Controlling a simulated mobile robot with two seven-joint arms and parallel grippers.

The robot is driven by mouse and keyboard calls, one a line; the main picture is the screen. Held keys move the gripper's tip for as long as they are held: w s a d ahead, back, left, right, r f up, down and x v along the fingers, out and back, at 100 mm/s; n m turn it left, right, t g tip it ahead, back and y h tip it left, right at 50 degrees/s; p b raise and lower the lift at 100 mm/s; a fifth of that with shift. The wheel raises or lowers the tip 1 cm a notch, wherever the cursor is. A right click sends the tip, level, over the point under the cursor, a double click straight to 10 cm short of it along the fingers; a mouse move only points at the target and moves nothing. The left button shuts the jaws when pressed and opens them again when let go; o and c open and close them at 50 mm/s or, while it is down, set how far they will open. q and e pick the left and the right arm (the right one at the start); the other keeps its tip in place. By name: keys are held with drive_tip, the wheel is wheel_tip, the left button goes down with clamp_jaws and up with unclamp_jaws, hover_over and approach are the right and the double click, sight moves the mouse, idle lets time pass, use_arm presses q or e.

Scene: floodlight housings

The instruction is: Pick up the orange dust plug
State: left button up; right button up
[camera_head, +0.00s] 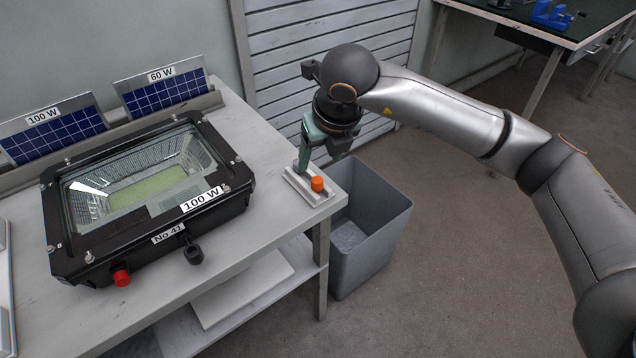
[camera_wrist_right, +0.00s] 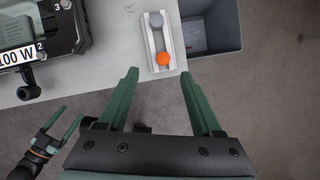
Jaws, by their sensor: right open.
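The orange dust plug (camera_head: 317,184) stands in a small light-grey tray (camera_head: 301,183) near the corner of the workbench. In the right wrist view the plug (camera_wrist_right: 163,59) sits at the near end of the tray (camera_wrist_right: 177,38), with a grey plug (camera_wrist_right: 156,18) at the far end. My right gripper (camera_head: 321,160) is open and empty, pointing down over the tray. In the right wrist view the plug lies just beyond the gap between its fingertips (camera_wrist_right: 160,74). My left gripper (camera_wrist_right: 62,123) shows at the lower left of that view, its fingers apart and empty.
A black floodlight housing (camera_head: 245,185) marked 100 W, with a red plug (camera_head: 121,277) on its front, lies left of the tray. Solar panels (camera_head: 165,93) stand behind it. A grey bin (camera_head: 390,225) stands on the floor beside the bench's right edge.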

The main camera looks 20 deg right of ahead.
sight(318, 180)
drive_tip(key=x, duration=0.4)
drive_tip(key=shift+f, duration=0.15)
drive_tip(key=x, duration=0.4)
drive_tip(key=shift+s+d+f, duration=0.15)
drive_tip(key=shift+d+f, duration=0.15)
drive_tip(key=shift+d, duration=0.1)
drive_tip(key=shift+f, duration=0.3)
clamp_jaws()
